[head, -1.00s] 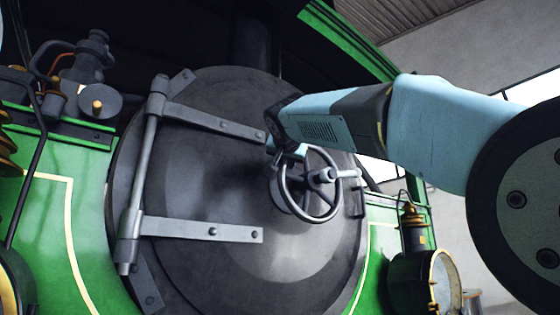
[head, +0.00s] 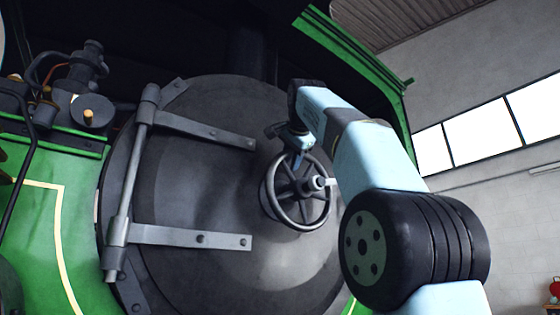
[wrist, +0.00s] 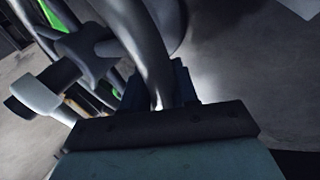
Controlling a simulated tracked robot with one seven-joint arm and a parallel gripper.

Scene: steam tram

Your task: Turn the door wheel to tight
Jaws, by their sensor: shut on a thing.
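The door wheel (head: 328,208) is a dark grey spoked handwheel at the middle right of the round smokebox door (head: 200,190). A hub with a pale-ended handle (head: 318,183) stands out from its centre. My gripper (head: 300,155) is at the top of the wheel's rim and shut on it. In the wrist view the rim (wrist: 145,50) runs down between my jaws (wrist: 160,90), and the pale handle end (wrist: 35,95) shows at the left. My fingertips are largely hidden in the head view.
Two grey hinge straps (head: 190,237) cross the door from a hinge rod (head: 130,190) at the left. Green bodywork (head: 35,230) with pipes and fittings (head: 85,75) lies left of the door. A wall with bright windows (head: 480,130) stands at the right.

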